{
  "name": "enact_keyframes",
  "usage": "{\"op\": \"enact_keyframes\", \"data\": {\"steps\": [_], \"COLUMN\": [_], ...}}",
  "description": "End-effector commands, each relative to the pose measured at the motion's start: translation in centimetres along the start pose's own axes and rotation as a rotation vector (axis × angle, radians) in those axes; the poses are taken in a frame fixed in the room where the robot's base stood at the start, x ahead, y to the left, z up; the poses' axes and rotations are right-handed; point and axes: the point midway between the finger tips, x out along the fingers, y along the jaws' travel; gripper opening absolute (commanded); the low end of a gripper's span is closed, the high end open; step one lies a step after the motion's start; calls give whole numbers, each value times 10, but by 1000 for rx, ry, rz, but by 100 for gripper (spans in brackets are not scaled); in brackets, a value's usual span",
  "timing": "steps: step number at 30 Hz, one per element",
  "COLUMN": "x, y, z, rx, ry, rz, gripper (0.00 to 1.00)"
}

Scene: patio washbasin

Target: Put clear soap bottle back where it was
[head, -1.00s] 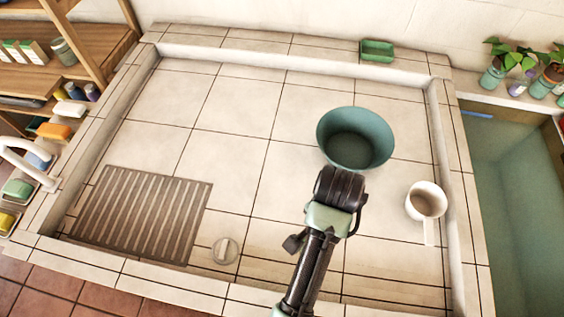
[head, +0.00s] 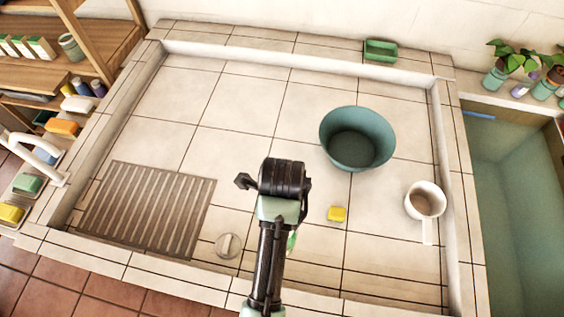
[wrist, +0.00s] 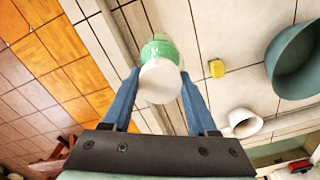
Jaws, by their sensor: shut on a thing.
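In the wrist view, my gripper (wrist: 158,80) has its two blue fingers closed on either side of a bottle (wrist: 160,50) with a white rounded top and a green body, which looks like the clear soap bottle. Its lower part points away from the wrist camera, over the basin's front edge. In the head view my arm covers the fingers. Only a small green bit of the bottle (head: 292,241) shows beside the arm. From these views I cannot tell the bottle's height above the tiles.
A slatted mat (head: 148,210) and a round drain (head: 228,245) are at left. A green tray (head: 380,50) sits on the back ledge. The basin's middle is clear.

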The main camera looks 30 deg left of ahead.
Motion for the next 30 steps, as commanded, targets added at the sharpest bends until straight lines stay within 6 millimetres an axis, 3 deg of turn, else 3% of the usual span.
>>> {"op": "enact_keyframes", "data": {"steps": [7,19,30], "x": [41,87,97], "y": [2,1,1], "z": [0,0,0], "rx": [9,8,8], "ry": [3,1,0], "rz": [5,3,0], "gripper": [0,0,0]}}
